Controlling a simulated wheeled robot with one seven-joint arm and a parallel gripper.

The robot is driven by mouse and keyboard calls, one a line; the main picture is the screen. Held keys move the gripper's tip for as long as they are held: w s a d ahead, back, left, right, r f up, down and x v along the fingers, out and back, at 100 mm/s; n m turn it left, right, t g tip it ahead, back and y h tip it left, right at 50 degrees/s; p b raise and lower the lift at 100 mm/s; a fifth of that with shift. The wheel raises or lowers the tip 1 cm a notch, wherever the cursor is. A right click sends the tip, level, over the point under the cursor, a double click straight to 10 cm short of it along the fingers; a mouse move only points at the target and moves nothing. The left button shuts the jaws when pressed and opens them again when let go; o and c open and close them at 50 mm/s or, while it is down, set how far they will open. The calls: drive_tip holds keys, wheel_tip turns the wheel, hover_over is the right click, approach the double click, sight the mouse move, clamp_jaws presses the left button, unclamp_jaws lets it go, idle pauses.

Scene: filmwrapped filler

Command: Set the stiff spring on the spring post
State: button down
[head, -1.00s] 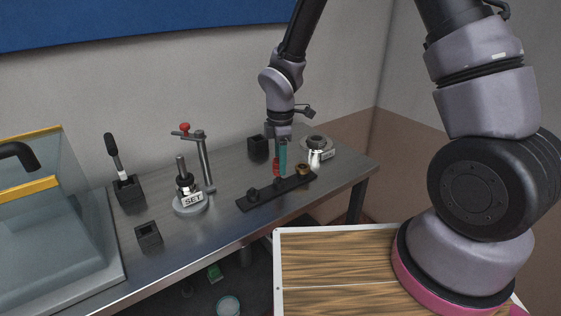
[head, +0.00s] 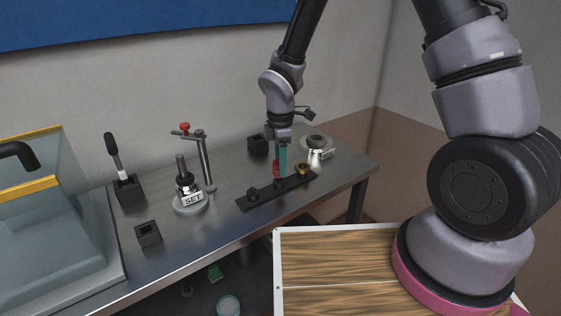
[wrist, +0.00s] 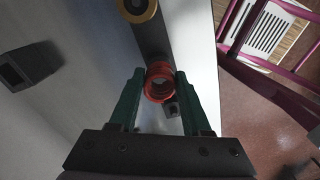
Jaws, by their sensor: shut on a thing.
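The stiff spring is a red coil (wrist: 159,83), held between the two dark green fingers of my gripper (wrist: 158,92) in the wrist view. In the head view the red spring (head: 276,169) shows beside the teal fingers of my gripper (head: 282,160), at the middle of the black rail (head: 265,193). I cannot tell if the spring touches the rail. A stand marked SET (head: 190,203) with an upright dark post (head: 181,167) is to the left of the gripper; it looks like the spring post, and no spring shows on it.
The rail carries a brass ring (head: 302,169) and a black nub (head: 253,194). A red-knobbed upright (head: 204,160) stands close beside the SET post. Black blocks (head: 148,234) and a lever block (head: 127,188) are left. A pale round fixture (head: 316,145) is right.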

drive_tip(key=shift+f, duration=0.95)
drive_tip(key=shift+c, duration=1.4)
unclamp_jaws()
wheel_tip(320, 180, up, 11)
drive_tip(key=s+d+r+m+t+y, duration=0.1)
drive_tip(key=s+d+r+m+t, duration=0.15)
drive_tip(key=d+r+m, duration=0.75)
drive_tip(key=s+d+r+m+t, duration=0.25)
drive_tip(key=d+r+m, duration=0.5)
drive_tip(key=r, duration=0.45)
drive_tip(key=s+d+r+m+t+y, duration=0.1)
drive_tip(key=s+d+r+m+t, duration=0.1)
drive_tip(key=s+d+r+m, duration=0.2)
drive_tip(key=s+m, duration=0.3)
drive_tip(key=shift+s+d+r, duration=0.15)
drive_tip(key=shift+d+r, duration=0.05)
drive_tip(key=shift+d, duration=0.2)
